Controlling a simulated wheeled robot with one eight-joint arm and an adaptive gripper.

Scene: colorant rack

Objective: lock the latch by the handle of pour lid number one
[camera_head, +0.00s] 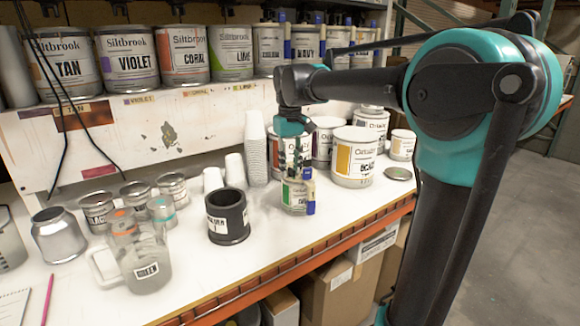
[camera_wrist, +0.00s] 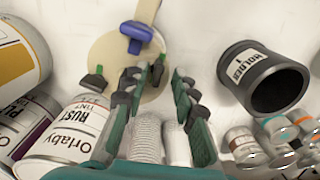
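A small can (camera_head: 295,197) with a green label stands on the bench, under my gripper in the head view. In the wrist view its pale round pour lid (camera_wrist: 108,52) carries a blue handle (camera_wrist: 137,34). Two dark-tipped green latches sit at its edge, one on the left (camera_wrist: 94,80) and one on the right (camera_wrist: 158,68). No number is readable on the lid. My gripper (camera_wrist: 157,84) is open, with the right latch between or just beyond its fingertips. Contact cannot be told. In the head view my gripper (camera_head: 297,166) hangs just above the lid and partly hides it.
A black holder (camera_head: 228,217) stands left of the can, and paper cup stacks (camera_head: 256,150) behind it. Larger Orlaby cans (camera_head: 354,156) stand close behind and right. A clear jug (camera_head: 140,262) and small tins are farther left. Bare bench lies in front.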

